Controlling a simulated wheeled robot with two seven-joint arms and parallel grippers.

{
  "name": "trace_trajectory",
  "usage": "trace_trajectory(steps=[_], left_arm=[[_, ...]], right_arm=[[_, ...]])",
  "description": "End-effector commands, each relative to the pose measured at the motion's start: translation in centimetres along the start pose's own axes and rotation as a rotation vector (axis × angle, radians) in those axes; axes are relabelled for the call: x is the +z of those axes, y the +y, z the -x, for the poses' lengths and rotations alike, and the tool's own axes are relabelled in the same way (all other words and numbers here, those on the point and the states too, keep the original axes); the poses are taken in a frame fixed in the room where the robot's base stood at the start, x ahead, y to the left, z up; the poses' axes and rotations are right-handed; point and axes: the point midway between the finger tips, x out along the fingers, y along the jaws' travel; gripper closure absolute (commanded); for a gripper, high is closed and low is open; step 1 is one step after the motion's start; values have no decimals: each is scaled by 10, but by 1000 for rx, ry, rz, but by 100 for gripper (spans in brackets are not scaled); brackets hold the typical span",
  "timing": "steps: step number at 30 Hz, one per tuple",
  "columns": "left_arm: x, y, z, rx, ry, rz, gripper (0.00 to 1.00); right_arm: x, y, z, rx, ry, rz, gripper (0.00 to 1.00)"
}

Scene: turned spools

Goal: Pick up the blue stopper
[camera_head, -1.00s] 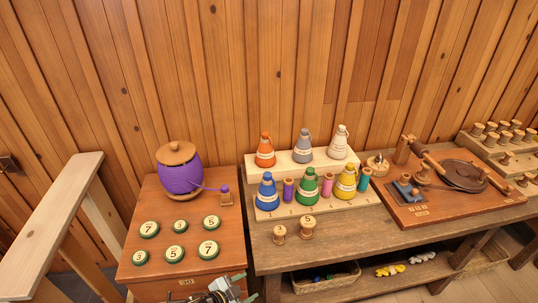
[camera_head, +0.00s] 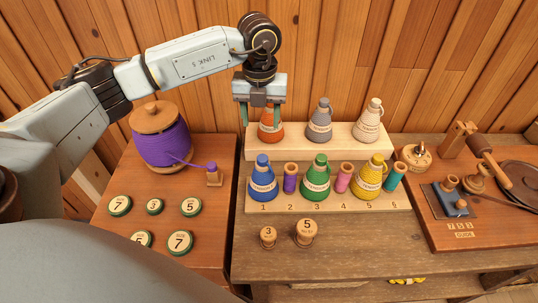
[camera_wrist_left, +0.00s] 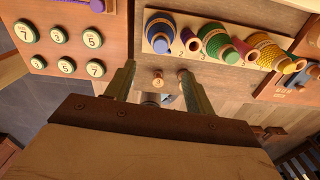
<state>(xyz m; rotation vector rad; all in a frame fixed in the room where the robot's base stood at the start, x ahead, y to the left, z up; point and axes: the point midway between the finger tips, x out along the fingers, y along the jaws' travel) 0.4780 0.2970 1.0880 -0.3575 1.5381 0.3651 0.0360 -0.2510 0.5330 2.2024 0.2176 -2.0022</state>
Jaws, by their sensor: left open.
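The blue cone (camera_head: 263,184) stands upright at place 1 on the front step of the pale rack; its rounded blue top (camera_head: 262,161) looks like the stopper. The blue cone also shows in the left wrist view (camera_wrist_left: 159,33), beyond the fingers. My left gripper (camera_head: 260,118) hangs above and behind the blue cone in the head view, fingers pointing down, in front of the orange cone (camera_head: 270,130), which it partly hides. It is open and nothing is held. In the left wrist view the fingers (camera_wrist_left: 157,70) stand apart. My right gripper is not in view.
Green (camera_head: 316,182) and yellow (camera_head: 369,182) cones share the front step with purple, pink and teal spools. Grey (camera_head: 319,125) and cream (camera_head: 368,125) cones stand on the back step. Two wooden spools stand in front. The purple jar (camera_head: 160,145) is at left.

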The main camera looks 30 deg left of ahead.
Motion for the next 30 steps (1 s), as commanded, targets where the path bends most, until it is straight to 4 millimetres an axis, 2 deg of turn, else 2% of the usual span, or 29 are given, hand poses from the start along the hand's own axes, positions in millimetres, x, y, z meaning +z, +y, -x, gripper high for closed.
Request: trace_trajectory(steps=[3,9,17,24,30], left_arm=[[-2,1,-24,4,7,1,46],[-1,-1,-59,0,5,-1,46],[-2,-2,-79,-1,6,-1,46],[-3,-3,-114,-1,6,0,46],[-3,-4,-124,-3,4,-2,46]], right_arm=[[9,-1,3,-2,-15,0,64],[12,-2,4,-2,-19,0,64],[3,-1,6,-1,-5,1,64],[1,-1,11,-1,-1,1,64],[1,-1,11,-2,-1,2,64]])
